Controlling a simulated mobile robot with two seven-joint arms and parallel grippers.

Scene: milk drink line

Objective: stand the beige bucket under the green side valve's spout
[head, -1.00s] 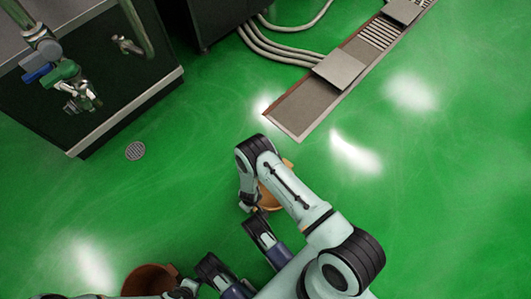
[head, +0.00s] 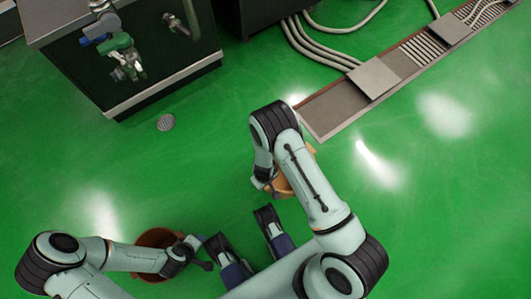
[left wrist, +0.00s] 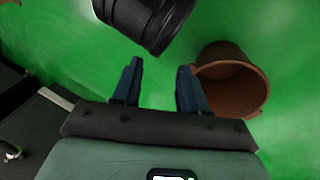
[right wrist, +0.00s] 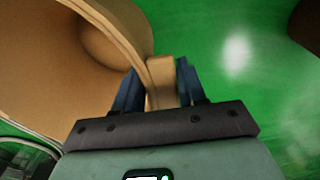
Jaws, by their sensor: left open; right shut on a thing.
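The beige bucket (head: 284,187) is mostly hidden under my right arm in the head view. In the right wrist view its wide body (right wrist: 55,65) fills the left, with its wall tab between the fingers of my right gripper (right wrist: 162,78), which is shut on it. In the head view my right gripper (head: 268,187) is at the bucket's left side. The green side valve (head: 120,42) is on the dark cabinet at upper left, well away from the bucket, with a metal spout (head: 130,68) below it. My left gripper (left wrist: 157,82) is open and empty, beside a brown bucket (left wrist: 232,90).
The brown bucket (head: 152,238) stands on the floor by my left arm. A blue-handled valve (head: 100,30) is beside the green one. A round floor drain (head: 166,122) lies before the cabinet (head: 150,78). A drain channel (head: 345,103) and hoses are upper right. Green floor between is clear.

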